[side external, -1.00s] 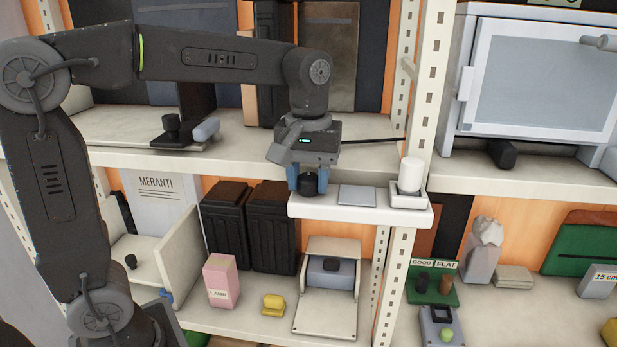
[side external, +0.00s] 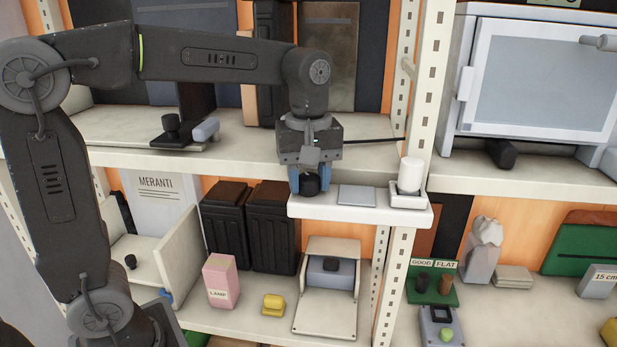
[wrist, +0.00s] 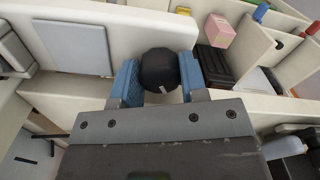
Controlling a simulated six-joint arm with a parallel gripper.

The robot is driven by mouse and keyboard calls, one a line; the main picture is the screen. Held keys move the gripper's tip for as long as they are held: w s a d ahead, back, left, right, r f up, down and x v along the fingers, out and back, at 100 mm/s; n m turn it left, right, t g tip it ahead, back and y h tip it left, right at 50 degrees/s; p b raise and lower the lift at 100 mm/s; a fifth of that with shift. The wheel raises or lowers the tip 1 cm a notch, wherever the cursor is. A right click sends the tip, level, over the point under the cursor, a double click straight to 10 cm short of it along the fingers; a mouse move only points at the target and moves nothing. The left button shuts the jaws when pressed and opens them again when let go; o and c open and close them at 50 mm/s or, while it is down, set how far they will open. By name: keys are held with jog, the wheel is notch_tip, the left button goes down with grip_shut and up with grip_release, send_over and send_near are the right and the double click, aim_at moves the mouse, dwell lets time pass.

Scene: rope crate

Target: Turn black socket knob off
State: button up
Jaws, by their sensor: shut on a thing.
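The black knob (side external: 310,184) stands at the left end of a small white shelf (side external: 345,208). My gripper (side external: 310,182) points down over it, with blue fingers on both sides of the knob. In the wrist view the round black knob (wrist: 158,69) sits between the two blue fingers (wrist: 158,85), with a small white mark on its lower edge. My gripper is shut on it. The knob's base is hidden by the fingers and by the knob itself.
A grey square plate (side external: 357,195) lies just right of the knob. A white cylinder on a square base (side external: 410,178) stands at the shelf's right end. A perforated white upright (side external: 428,100) rises behind it. Black bins (side external: 270,228) stand below left.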

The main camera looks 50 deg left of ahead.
jog(key=o, duration=0.6)
jog(key=shift+o, duration=0.2)
jog(key=shift+r, duration=0.15)
notch_tip(320, 180, up, 14)
jog(key=shift+f, duration=0.2)
jog(key=m+t, duration=0.3)
jog(key=m, duration=0.4)
send_near(308, 176)
jog(key=s+a+f, duration=0.1)
jog(key=s+f, duration=0.3)
jog(key=s, duration=0.1)
jog(key=s+f+m+t, duration=0.2)
jog(key=s+f+m, duration=0.4)
jog(key=f, duration=0.5)
jog(key=shift+a+t, duration=0.2)
jog(key=shift+t, duration=0.1)
